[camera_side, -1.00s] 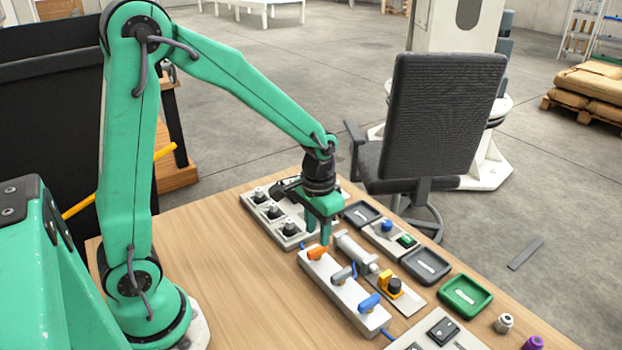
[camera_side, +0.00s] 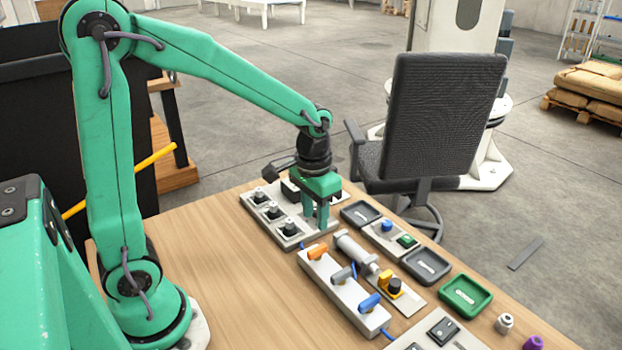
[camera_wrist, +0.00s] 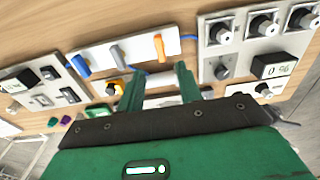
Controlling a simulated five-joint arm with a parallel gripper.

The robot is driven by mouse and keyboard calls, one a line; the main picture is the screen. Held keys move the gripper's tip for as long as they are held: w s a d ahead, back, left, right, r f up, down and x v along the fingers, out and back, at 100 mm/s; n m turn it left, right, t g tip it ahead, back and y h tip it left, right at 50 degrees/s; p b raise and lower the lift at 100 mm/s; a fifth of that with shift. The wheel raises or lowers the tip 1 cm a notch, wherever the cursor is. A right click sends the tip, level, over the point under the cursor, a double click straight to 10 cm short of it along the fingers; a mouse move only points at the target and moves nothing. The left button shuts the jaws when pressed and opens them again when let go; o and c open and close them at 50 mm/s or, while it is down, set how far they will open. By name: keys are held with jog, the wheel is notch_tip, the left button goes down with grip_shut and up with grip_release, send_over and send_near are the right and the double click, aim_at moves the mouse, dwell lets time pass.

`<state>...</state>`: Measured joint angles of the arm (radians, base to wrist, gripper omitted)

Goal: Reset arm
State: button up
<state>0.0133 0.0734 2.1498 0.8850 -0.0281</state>
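My gripper (camera_side: 315,222) hangs fingers-down over the far part of the work table (camera_side: 215,260), near the right edge of the knob panel (camera_side: 290,242). In the wrist view its two green fingers (camera_wrist: 160,86) stand apart with nothing held between them. A pale block with an orange, a grey and a blue handle (camera_side: 343,290) lies just in front of the gripper. The orange handle (camera_side: 318,252) is closest to the fingers but apart from them. In the wrist view the orange handle (camera_wrist: 159,46) lies beyond the fingertips.
A grey cylinder (camera_side: 352,250), grey trays (camera_side: 426,265), a green tray (camera_side: 466,296) and a button panel (camera_side: 393,236) crowd the right side. A white knob (camera_side: 504,323) and a purple knob (camera_side: 533,342) stand near the edge. The table's left-front area is clear. An office chair (camera_side: 440,120) stands behind.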

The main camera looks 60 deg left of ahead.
jog(key=s+r+t, duration=0.5)
jog(key=s+r, duration=0.5)
jog(key=s, duration=0.2)
jog(key=shift+s+a+r, duration=0.2)
jog(key=shift+a+r, duration=0.05)
jog(key=shift+r, duration=0.05)
